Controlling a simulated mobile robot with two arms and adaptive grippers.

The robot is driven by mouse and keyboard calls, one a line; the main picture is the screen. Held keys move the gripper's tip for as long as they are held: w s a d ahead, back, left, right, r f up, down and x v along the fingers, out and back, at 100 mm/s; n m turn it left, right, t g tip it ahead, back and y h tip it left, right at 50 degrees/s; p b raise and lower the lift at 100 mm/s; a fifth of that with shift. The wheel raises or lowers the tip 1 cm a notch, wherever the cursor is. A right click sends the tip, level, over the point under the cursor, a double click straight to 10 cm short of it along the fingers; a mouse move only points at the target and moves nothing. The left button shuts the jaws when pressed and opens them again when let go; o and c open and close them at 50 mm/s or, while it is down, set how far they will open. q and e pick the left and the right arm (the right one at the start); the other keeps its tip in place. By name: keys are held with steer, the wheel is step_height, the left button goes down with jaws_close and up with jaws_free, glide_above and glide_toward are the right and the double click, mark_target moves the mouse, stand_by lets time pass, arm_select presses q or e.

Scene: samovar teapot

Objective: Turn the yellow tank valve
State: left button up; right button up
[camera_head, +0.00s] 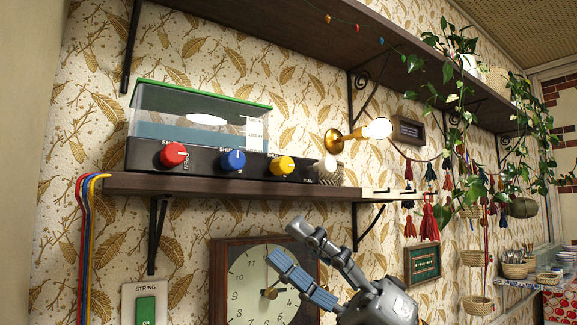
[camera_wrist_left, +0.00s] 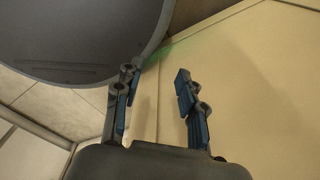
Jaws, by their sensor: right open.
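The yellow tank valve (camera_head: 281,165) is a round knob on the dark front panel of a clear tank (camera_head: 200,120) with a green rim. The tank stands on the lower wooden shelf (camera_head: 235,188). A blue knob (camera_head: 233,160) and a red knob (camera_head: 173,155) sit to the left of the yellow one. My right gripper (camera_head: 284,252) is open and empty, below the shelf and in front of the clock, apart from the valve. My left gripper (camera_wrist_left: 158,95) shows only in the left wrist view, with its fingers apart and nothing between them.
A round clock in a wooden case (camera_head: 262,280) hangs under the shelf. A lit bulb (camera_head: 377,129) on a brass holder and a small ribbed jar (camera_head: 328,172) are right of the valve. Shelf brackets and coloured cords (camera_head: 84,230) hang at the left. Plants trail at the right.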

step_height(320, 180, up, 2)
steer(key=a+n+g+h, duration=0.1)
steer(key=a+n+h, duration=0.2)
steer(key=n, duration=0.1)
steer(key=m+t+h, duration=0.4)
steer(key=t+h, duration=0.6)
steer(key=h, duration=0.1)
glide_toward(288, 166)
steer(key=p+x, duration=0.6)
steer(key=x, duration=0.2)
steer(key=shift+w+a+r, duration=0.15)
steer(key=shift+w+a, duration=0.4)
steer(key=shift+w, duration=0.2)
jaws_close()
